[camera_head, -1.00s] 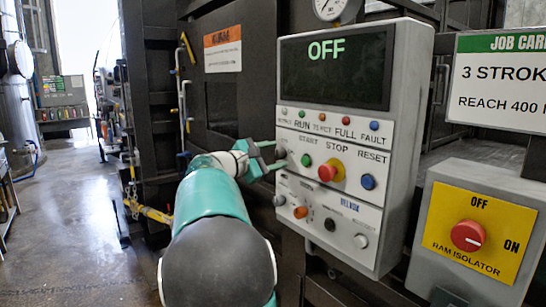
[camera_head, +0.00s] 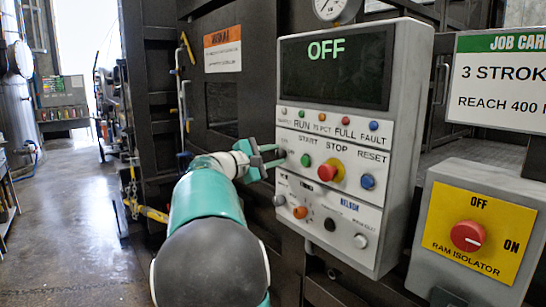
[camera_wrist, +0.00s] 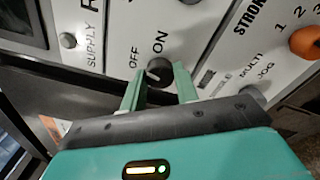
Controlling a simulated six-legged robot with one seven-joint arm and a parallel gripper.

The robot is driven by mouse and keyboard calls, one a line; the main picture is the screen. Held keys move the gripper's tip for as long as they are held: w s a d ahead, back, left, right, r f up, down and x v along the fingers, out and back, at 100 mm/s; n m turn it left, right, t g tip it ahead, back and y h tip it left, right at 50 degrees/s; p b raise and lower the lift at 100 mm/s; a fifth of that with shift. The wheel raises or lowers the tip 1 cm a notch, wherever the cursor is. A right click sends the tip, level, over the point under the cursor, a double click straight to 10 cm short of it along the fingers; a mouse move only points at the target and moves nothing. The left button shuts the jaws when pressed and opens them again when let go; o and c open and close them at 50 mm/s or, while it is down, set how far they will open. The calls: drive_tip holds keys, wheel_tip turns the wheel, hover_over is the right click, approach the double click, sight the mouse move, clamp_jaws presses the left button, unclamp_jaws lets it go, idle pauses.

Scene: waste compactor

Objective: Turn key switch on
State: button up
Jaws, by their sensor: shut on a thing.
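The key switch (camera_wrist: 159,71) is a dark round knob between the OFF and ON labels, large in the wrist view. My gripper (camera_wrist: 160,88) has its two green fingers on either side of the knob, shut on it. In the head view my gripper (camera_head: 276,156) reaches the left edge of the grey control panel (camera_head: 396,150), at the row with the green START button (camera_head: 305,160). The knob is mostly hidden by the fingers there. The panel's display (camera_head: 335,68) reads OFF in green.
Right of my gripper are a red STOP button (camera_head: 327,172) and a blue RESET button (camera_head: 368,182). An orange knob (camera_head: 300,212) sits below. A yellow ram isolator plate (camera_head: 475,234) with a red knob stands at right. The floor at left is open.

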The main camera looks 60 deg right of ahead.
drive_tip(key=m, duration=0.4)
drive_tip(key=shift+m, duration=0.3)
drive_tip(key=m, duration=0.4)
drive_tip(key=shift+w+m, duration=0.1)
drive_tip(key=shift+m, duration=0.3)
drive_tip(key=o, duration=1)
drive_tip(key=shift+c, duration=0.2)
drive_tip(key=shift+a, duration=0.1)
drive_tip(key=v, duration=1.3)
drive_tip(key=shift+w+a+f, duration=0.2)
drive_tip(key=shift+a, duration=0.05)
